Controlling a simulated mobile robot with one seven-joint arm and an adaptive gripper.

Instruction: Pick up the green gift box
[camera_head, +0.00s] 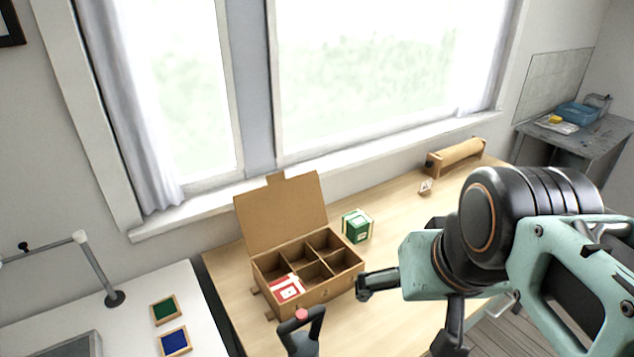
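The green gift box (356,227) is a small cube with light ribbon or trim along its edges. It stands on the wooden table, just right of the open cardboard box. My gripper (402,318) is nearer the camera, in front of and to the right of the green gift box. Its two dark fingers are spread well apart and nothing shows between them. It is apart from the green gift box, which is in plain view.
The cardboard box (327,291) has several compartments and a raised lid; a red and white item (288,288) sits in its front left one. A small tag-like block (425,187) and a brown roll (457,157) are farther back. A dark handled tool (303,338) stands in front.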

